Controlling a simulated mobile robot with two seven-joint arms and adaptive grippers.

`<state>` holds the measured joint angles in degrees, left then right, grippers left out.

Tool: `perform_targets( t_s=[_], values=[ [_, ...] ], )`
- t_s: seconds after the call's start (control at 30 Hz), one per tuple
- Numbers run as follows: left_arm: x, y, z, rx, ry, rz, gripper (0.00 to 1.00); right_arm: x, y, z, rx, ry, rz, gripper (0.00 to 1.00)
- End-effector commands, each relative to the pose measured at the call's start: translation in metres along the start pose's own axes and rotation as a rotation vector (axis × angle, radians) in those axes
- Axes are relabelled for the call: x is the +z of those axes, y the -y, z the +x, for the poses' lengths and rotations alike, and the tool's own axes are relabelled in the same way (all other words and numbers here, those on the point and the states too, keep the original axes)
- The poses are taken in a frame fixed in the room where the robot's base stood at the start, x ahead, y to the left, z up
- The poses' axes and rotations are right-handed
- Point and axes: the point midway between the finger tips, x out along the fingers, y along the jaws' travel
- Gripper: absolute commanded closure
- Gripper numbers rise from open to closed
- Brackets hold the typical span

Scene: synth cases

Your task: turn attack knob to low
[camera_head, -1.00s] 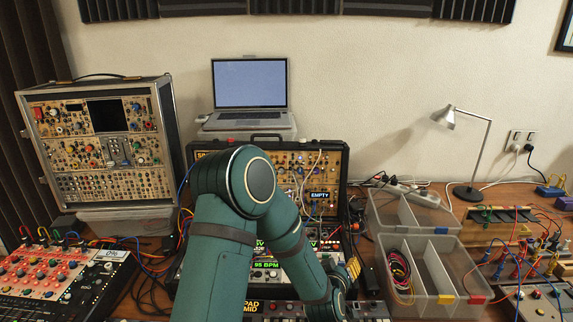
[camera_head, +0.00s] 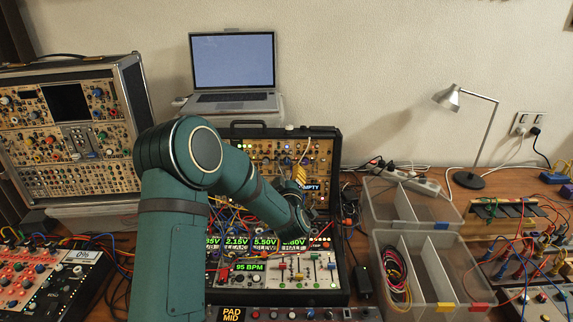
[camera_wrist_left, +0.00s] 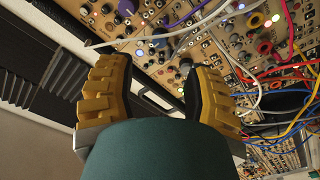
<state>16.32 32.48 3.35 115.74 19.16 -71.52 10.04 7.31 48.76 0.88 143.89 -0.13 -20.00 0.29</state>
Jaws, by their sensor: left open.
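My left arm reaches across the middle synth case (camera_head: 337,150). Its gripper (camera_head: 303,172), with yellow fingers, is at the right part of the case's upper panel and partly hidden by my own wrist. In the left wrist view the gripper (camera_wrist_left: 160,68) is open, with nothing between its two yellow fingers. A tan panel with several knobs lies beyond the fingertips, among them a dark knob (camera_wrist_left: 185,64) near the right fingertip. The lettering is too small to tell which knob is the attack knob. My right gripper is not in view.
White, red and blue patch cables (camera_wrist_left: 289,30) cross the panel close to the right finger. A laptop (camera_head: 233,62) stands behind the case. Clear divided bins (camera_head: 445,262) and a lamp (camera_head: 468,180) are to the right, another synth case (camera_head: 130,95) to the left.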

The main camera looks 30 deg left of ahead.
Motion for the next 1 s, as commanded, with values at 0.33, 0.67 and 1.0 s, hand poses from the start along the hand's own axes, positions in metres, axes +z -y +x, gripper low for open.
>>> perform_targets(
  t_s=[0.33, 0.67, 1.0],
  values=[
    [0.001, 0.001, 0.060, -0.001, 0.001, 0.000, 0.49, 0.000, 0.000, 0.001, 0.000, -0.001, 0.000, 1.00],
    [0.000, 0.000, 0.078, 0.000, 0.001, 0.000, 0.49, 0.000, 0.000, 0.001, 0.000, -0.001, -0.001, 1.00],
    [0.000, 0.000, 0.078, 0.000, 0.001, 0.000, 0.88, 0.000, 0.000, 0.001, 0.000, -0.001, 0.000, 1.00]
  ],
)
